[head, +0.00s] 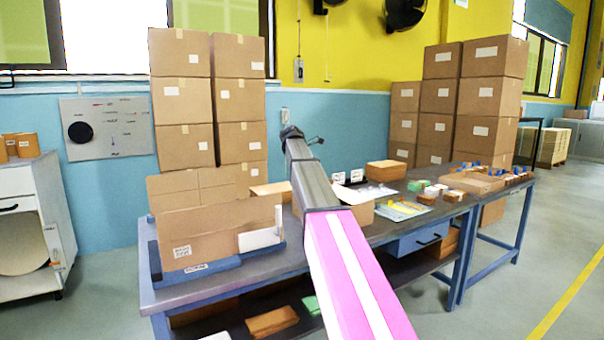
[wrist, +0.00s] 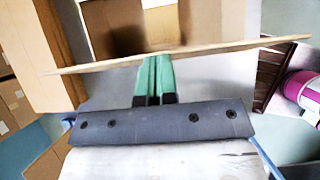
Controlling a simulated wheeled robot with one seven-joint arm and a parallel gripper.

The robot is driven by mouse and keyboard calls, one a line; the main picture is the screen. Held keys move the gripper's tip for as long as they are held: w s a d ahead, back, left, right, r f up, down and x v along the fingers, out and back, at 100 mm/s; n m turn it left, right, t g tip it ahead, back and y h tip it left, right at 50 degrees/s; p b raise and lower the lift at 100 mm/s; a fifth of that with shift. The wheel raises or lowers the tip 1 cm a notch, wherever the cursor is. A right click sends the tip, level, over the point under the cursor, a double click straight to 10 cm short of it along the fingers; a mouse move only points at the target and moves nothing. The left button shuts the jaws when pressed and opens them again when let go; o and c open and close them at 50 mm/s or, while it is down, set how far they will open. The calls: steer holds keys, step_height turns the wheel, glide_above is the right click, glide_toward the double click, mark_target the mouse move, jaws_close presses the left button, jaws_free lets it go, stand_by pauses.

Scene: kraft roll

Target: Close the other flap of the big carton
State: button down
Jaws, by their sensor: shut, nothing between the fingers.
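The big carton (head: 218,232) appears to be the large brown one with a white label at the left of the bench in the head view. Brown panels (head: 205,188) stand up behind its front face. In the wrist view my gripper (wrist: 156,62) has its green fingers shut together and empty. A thin cardboard flap (wrist: 220,50) shows nearly edge-on across the fingertips; whether they touch it I cannot tell. A tall brown panel (wrist: 40,48) stands at the left of that view. In the head view my gripper cannot be made out.
The bench (head: 290,262) carries a smaller carton (head: 362,214) just right of my arm, and small boxes and trays further right. Tall stacks of closed cartons stand behind, left (head: 182,100) and right (head: 440,95). The floor (head: 500,290) at the right is clear.

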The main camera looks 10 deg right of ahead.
steer(key=shift+w+d, duration=0.2)
steer(key=shift+d, duration=0.3)
steer(key=shift+g+y, duration=0.3)
steer(key=shift+y, duration=0.6)
steer(key=shift+w+d+f, duration=0.6)
steer(key=shift+d+f, duration=1)
steer(key=shift+d, duration=0.2)
steer(key=shift+w+d+f, duration=0.55)
steer(key=shift+d+f, duration=1)
steer(key=shift+d, duration=0.3)
steer(key=shift+w+d+f, duration=0.6)
steer(key=shift+d+f, duration=1)
steer(key=shift+d, duration=0.2)
steer(key=shift+r, duration=0.1)
